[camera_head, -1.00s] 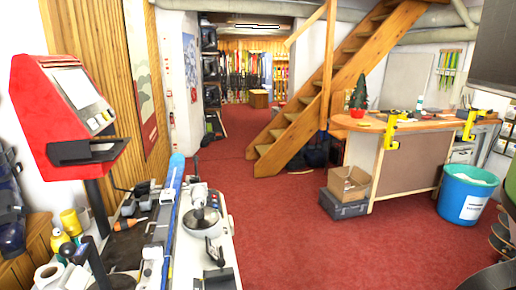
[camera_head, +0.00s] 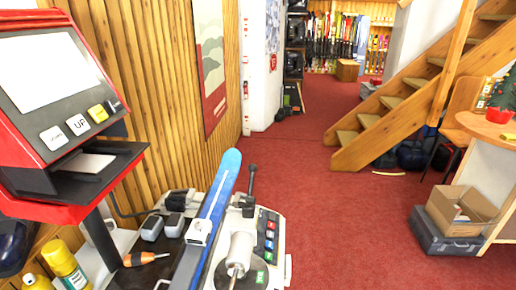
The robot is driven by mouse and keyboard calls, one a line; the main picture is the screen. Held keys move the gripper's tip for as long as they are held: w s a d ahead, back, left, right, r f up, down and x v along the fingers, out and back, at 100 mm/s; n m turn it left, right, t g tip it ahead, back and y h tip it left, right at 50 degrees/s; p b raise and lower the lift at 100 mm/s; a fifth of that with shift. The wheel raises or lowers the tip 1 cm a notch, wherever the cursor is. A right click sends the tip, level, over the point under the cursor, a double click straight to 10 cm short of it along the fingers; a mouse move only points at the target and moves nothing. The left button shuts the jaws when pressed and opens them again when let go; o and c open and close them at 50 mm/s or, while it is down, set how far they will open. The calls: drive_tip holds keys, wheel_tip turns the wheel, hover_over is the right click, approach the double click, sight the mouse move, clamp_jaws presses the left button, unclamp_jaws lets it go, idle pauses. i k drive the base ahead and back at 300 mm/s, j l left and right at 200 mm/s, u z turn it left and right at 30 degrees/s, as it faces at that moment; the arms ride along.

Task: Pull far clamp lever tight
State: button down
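A blue ski (camera_head: 217,208) lies lengthwise along the binding bench (camera_head: 277,270), its rounded tip pointing away from me. A black lever with a round knob (camera_head: 251,180) stands upright just right of the ski tip, at the far end of the bench; it looks like the far clamp lever. I cannot tell from here how tight it is. A white block (camera_head: 200,232) sits on the ski.
A red terminal (camera_head: 60,100) with a screen rises at the left. A screwdriver (camera_head: 145,258) and yellow bottles (camera_head: 66,264) are below it. A button panel (camera_head: 268,235) is on the bench. Red floor is open to the right, up to a cardboard box (camera_head: 462,210) and wooden stairs (camera_head: 400,100).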

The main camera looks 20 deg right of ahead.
sight(253, 169)
drive_tip(key=i+l, duration=0.75)
drive_tip(key=i+j, duration=0.05)
drive_tip(key=i, duration=0.05)
